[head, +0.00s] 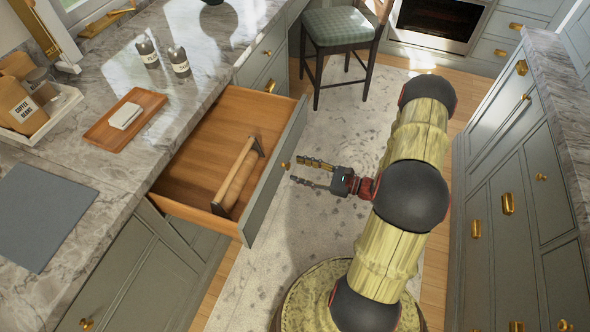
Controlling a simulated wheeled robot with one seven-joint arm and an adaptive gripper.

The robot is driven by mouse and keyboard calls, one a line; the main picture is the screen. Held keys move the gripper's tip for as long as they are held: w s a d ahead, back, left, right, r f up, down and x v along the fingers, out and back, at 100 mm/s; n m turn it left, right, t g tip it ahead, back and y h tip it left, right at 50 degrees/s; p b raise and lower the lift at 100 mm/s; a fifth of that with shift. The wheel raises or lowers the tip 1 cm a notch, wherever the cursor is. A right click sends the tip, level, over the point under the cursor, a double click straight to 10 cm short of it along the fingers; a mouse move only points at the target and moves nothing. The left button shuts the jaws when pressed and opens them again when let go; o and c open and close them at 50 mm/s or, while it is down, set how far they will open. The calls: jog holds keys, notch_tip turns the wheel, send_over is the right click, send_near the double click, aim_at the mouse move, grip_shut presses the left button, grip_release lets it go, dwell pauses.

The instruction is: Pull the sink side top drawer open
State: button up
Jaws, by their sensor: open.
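The top drawer (262,187) under the left counter is pulled out, with its wooden inside showing and its grey-green front facing right. A small brass knob (285,165) is on the drawer front. A wooden rolling-pin-like object (237,178) lies inside the drawer. My gripper (297,171) is open and empty just right of the knob. Its two fingers point left toward the drawer front. I cannot tell from this view whether a fingertip touches the knob. The sink is not clearly visible.
The marble counter (85,175) holds a wooden board (108,132), two dark bottles (179,62) and a tray (58,112) with containers. A stool (337,28) stands at the back. Cabinets (515,200) line the right side. A pale rug (318,125) covers the aisle.

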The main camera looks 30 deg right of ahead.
jog(key=shift+x, duration=1.25)
jog(key=shift+c, duration=0.9)
grip_shut()
